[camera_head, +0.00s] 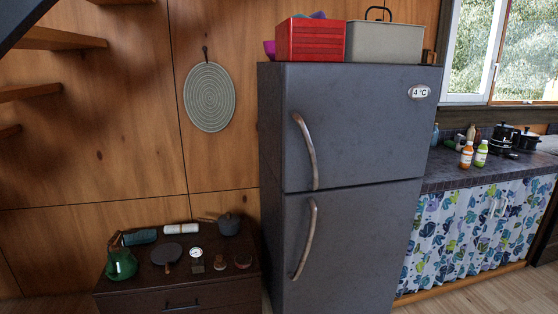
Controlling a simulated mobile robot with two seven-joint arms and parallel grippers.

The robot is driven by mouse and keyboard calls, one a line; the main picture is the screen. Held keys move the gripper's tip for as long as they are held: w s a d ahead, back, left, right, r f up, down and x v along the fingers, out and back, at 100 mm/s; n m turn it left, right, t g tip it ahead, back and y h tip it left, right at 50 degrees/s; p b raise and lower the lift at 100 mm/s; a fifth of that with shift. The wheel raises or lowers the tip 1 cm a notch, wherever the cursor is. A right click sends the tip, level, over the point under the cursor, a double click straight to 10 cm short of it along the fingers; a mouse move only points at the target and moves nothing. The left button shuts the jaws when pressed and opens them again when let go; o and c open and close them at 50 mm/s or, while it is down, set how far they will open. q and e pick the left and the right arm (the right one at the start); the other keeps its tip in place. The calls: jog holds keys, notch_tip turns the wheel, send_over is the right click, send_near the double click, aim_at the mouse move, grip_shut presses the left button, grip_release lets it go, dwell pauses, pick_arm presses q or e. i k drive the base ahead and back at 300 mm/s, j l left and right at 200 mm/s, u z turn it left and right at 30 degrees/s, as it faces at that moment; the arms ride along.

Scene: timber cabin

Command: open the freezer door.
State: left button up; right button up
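A dark grey two-door refrigerator (270,190) stands in the middle of the head view. Its upper door (365,130) carries a "4 °C" display near the top right and a curved vertical handle (309,150) near its left edge. Its lower door (350,245) has a similar curved handle (307,240), also near the left edge. Both doors are shut. The picture does not label which door is the freezer. Neither of my grippers shows in this view.
A low dark cabinet (180,290) with a green jug (121,264) and small items stands left of the fridge. A counter (450,184) with a floral curtain (470,230) is at the right. A red crate (310,40) and a grey box (384,42) sit on top.

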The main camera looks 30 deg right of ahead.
aim_at(344, 124)
jog(key=i+l+u, duration=0.25)
jog(key=l, duration=0.2)
jog(key=l+u, duration=0.25)
jog(key=l, duration=0.15)
jog(key=l+u, duration=0.2)
jog(key=l, duration=0.75)
jog(key=i+l, duration=0.1)
jog(key=l, duration=0.9)
jog(key=i+l, duration=0.1)
jog(key=l, duration=0.85)
jog(key=i+l+u, duration=0.1)
jog(key=l, duration=0.9)
